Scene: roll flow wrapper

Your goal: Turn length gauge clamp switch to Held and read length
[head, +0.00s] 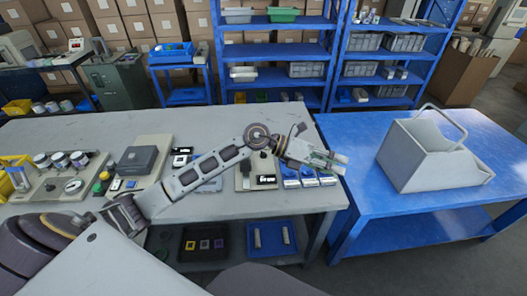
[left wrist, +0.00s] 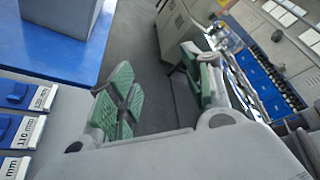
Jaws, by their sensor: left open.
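My left gripper (head: 332,160) reaches across the grey table to its right end, above the blue blocks. In the left wrist view my left gripper (left wrist: 160,96) has its green pads apart, with nothing between them. A beige panel (head: 243,180) with a black display (head: 266,180) sits on the table just left of the gripper, partly hidden by my arm. It may be the length gauge; its clamp switch and any reading are too small to make out. My right gripper is not in view.
Several blue blocks (head: 308,181) stand beside the panel; their pale labels (left wrist: 31,132) show in the left wrist view. A dark grey box (head: 138,159) and jars sit further left. A blue table (head: 370,128) bears a grey handled bin (head: 412,160).

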